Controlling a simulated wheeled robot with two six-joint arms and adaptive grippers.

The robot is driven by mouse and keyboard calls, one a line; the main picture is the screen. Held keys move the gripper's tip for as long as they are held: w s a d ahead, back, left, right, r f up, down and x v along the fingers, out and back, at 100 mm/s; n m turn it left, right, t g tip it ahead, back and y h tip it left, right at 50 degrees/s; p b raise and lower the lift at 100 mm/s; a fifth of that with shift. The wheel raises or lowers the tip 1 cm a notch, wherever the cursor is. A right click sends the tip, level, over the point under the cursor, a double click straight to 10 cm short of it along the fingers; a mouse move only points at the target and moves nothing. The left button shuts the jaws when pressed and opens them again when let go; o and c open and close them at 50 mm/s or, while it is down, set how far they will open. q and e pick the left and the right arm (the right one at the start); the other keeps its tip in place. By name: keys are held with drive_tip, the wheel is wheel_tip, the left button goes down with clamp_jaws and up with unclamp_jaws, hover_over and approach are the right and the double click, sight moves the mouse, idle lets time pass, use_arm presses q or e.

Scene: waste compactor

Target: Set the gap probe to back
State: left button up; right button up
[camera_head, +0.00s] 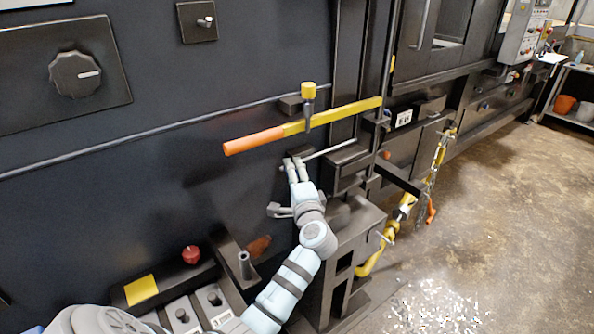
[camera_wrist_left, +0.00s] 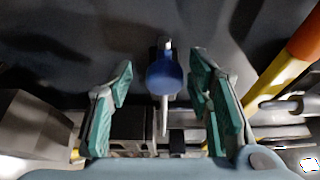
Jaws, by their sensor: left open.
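A blue rounded piece (camera_wrist_left: 163,76) with a thin pale metal rod shows in the left wrist view. It is mounted against the dark panel, and the rod points down in that picture. No label is readable, so I cannot tell for sure that it is the gap probe. My left gripper (camera_head: 292,162) is open at the dark machine front, below the orange-and-yellow bar. In the left wrist view, its green-padded fingers (camera_wrist_left: 160,82) stand on either side of the blue piece, with gaps on both sides. In the head view the blue piece is not discernible. My right gripper is out of view.
The orange-handled yellow bar (camera_head: 300,126) crosses just above my left gripper; it also shows in the wrist view (camera_wrist_left: 288,72). A metal rod (camera_head: 332,149) lies right of the fingertips. A black knob (camera_head: 75,74) and red button (camera_head: 191,254) are further left. Open floor lies right.

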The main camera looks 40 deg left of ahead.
use_arm(q)
drive_tip(key=shift+w+a, duration=0.1)
drive_tip(key=shift+a, duration=0.35)
drive_tip(key=shift+d+r, duration=0.2)
drive_tip(key=shift+r, duration=0.05)
drive_tip(key=shift+d, duration=0.1)
drive_tip(key=c, duration=0.3)
clamp_jaws()
